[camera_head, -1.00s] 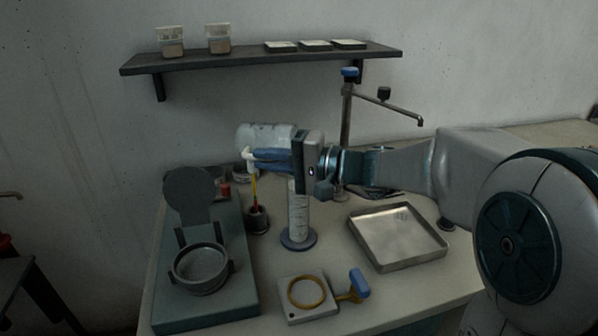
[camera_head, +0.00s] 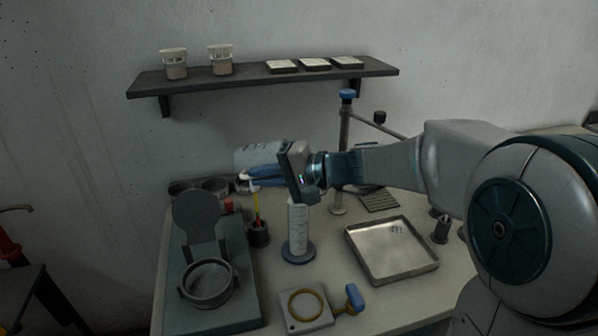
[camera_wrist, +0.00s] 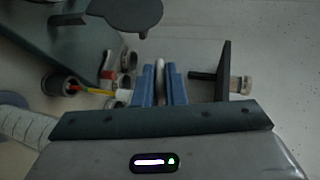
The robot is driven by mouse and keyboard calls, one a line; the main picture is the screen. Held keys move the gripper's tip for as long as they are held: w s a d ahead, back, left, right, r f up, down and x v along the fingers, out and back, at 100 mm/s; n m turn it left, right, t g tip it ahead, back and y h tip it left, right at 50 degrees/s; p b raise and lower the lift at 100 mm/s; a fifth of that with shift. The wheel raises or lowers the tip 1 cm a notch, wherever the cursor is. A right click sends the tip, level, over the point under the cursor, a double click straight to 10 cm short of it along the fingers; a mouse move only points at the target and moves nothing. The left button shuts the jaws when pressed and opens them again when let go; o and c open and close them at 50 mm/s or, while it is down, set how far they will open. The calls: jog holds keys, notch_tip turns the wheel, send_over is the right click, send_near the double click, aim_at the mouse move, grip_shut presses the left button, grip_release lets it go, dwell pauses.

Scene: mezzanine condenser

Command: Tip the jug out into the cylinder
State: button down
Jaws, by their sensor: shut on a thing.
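The jug (camera_head: 257,154) is a pale, translucent vessel held above the bench, left of the top of the cylinder. It looks tipped well over; its mouth is hard to make out. My gripper (camera_head: 262,178) has blue fingers shut on it. In the wrist view the blue fingers of my gripper (camera_wrist: 160,90) close around a thin pale part that looks like the handle. The cylinder (camera_head: 298,228) is tall, white and marked, upright on a round dark base. Its top is partly hidden behind my gripper. It also shows at the left of the wrist view (camera_wrist: 24,124).
A small dark pot (camera_head: 259,235) with a yellow stick stands just left of the cylinder. A metal tray (camera_head: 392,252) lies to the right. A hinged dark device (camera_head: 208,285) is at left, a plate with a yellow ring (camera_head: 305,308) in front. A tap stand (camera_head: 343,140) rises behind.

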aim_at(257, 161)
jog(key=shift+a+r+h, duration=0.25)
jog(key=shift+r+h, duration=0.05)
jog(key=shift+r, duration=0.15)
jog(key=shift+f, duration=0.25)
jog(key=r+h+p, duration=0.1)
jog(key=p, duration=0.2)
jog(key=shift+w+a+r+g+h+p, duration=0.1)
jog(key=shift+r+g+h+p, duration=0.05)
jog(key=shift+g+h+p, duration=0.15)
jog(key=h+p, duration=0.1)
jog(key=p, duration=0.2)
jog(key=r+g+h+p, duration=0.1)
jog(key=p, duration=0.3)
jog(key=shift+a+r+h, duration=0.15)
jog(key=shift+a+h, duration=0.05)
jog(key=shift+h, duration=0.1)
jog(key=p, duration=0.3)
jog(key=shift+r+h, duration=0.2)
jog(key=shift+h, duration=0.2)
